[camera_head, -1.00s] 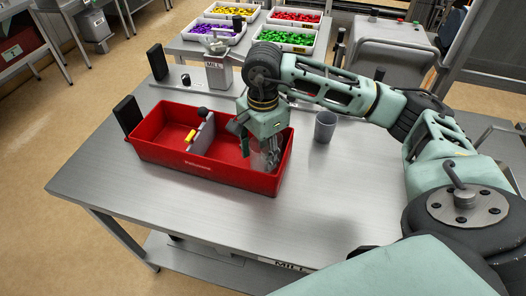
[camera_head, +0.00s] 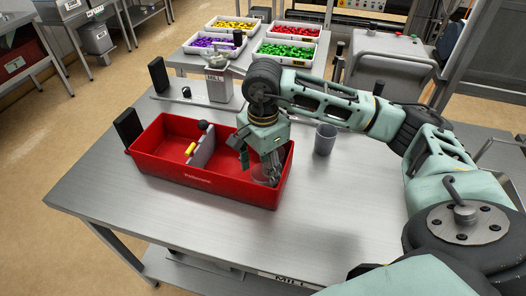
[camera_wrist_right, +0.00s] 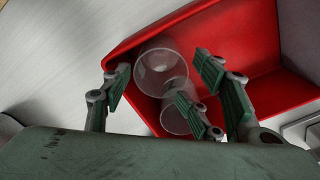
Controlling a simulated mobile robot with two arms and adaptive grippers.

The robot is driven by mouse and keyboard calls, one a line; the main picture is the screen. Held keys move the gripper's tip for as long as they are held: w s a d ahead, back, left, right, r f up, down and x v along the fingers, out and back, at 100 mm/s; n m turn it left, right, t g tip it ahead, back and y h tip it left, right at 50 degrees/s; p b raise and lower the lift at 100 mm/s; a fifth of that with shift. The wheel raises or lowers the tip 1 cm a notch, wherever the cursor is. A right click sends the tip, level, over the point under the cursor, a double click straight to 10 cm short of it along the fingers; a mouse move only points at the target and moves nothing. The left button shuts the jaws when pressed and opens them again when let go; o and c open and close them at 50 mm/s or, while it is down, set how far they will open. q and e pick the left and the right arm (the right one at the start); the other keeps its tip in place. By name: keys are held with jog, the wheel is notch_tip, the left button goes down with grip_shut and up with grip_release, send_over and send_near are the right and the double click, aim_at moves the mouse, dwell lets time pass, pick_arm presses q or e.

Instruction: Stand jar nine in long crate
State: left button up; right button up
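The long crate is a red open box (camera_head: 215,190) on the steel table. A clear glass jar (camera_head: 262,181) stands in its right end, below my right gripper (camera_head: 268,172). Any number on the jar cannot be read. My left gripper is out of view.
A grey divider (camera_head: 203,146) and a yellow piece (camera_head: 190,149) are in the crate's left part. A grey cup (camera_head: 325,139) stands right of the crate. Bins of coloured pieces (camera_head: 286,50) are farther back. The table's front is clear.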

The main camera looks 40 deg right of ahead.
jog(key=shift+r+p, duration=0.4)
jog(key=shift+r, duration=0.2)
jog(key=shift+w+r, duration=0.15)
jog(key=shift+r, duration=0.15)
notch_tip(320, 180, up, 11)
jog(key=b, duration=0.1)
jog(key=shift+r+b, duration=0.2)
jog(key=shift+b, duration=0.15)
